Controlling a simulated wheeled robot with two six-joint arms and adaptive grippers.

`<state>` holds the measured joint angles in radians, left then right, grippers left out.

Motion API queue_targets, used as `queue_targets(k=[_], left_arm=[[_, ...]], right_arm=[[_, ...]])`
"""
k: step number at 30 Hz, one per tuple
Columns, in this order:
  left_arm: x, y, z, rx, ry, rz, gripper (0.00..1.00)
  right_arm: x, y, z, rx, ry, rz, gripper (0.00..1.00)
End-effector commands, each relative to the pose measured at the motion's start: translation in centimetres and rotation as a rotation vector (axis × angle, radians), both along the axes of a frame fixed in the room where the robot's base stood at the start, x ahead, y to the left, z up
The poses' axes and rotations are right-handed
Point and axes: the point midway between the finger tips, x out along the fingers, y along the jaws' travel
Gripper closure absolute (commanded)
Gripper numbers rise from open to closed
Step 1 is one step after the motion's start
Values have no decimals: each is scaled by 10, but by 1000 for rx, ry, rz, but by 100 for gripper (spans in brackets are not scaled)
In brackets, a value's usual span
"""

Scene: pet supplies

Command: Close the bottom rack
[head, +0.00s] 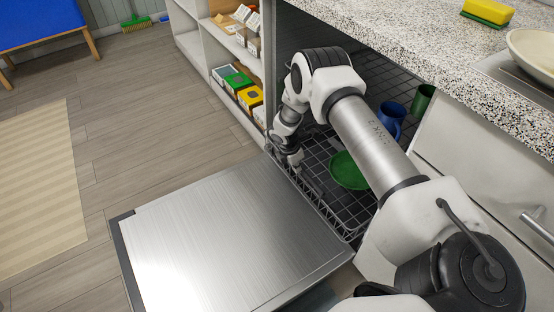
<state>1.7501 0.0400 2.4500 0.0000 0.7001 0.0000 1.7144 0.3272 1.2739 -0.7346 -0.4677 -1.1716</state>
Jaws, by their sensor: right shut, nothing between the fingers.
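The bottom rack (337,222) is a dark wire rack at the open front of the dishwasher, beside the inner edge of the lowered steel door (225,235). A green plate (346,170) lies in it. My right arm reaches across the rack from the lower right and hides part of it. My right gripper (297,167) is small and dark in the view, at the left part of the rack near its front edge. It is shut and holds nothing. I cannot tell whether it touches the wires. My left gripper is not in view.
A blue mug (391,117) and a green mug (424,99) stand further right in the dishwasher. A speckled counter (430,40) overhangs it. White shelves (205,50) with boxes stand at the left. The wooden floor (150,110) left of the door is clear.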

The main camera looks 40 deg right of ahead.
Motion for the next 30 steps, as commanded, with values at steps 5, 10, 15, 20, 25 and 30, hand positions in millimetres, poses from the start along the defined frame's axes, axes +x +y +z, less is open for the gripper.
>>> queue_targets(k=[5,10,15,20,25,30], left_arm=[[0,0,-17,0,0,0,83],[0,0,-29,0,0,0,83],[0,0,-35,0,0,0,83],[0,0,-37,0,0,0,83],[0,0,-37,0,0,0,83],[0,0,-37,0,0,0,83]], right_arm=[[-3,-47,-5,0,-1,-5,100],[-3,-80,-5,0,-1,-4,100],[-4,-99,-3,0,0,-2,100],[-4,-107,-2,0,1,0,100],[-4,-109,-1,0,1,1,100],[-4,-109,-1,0,1,1,100]])
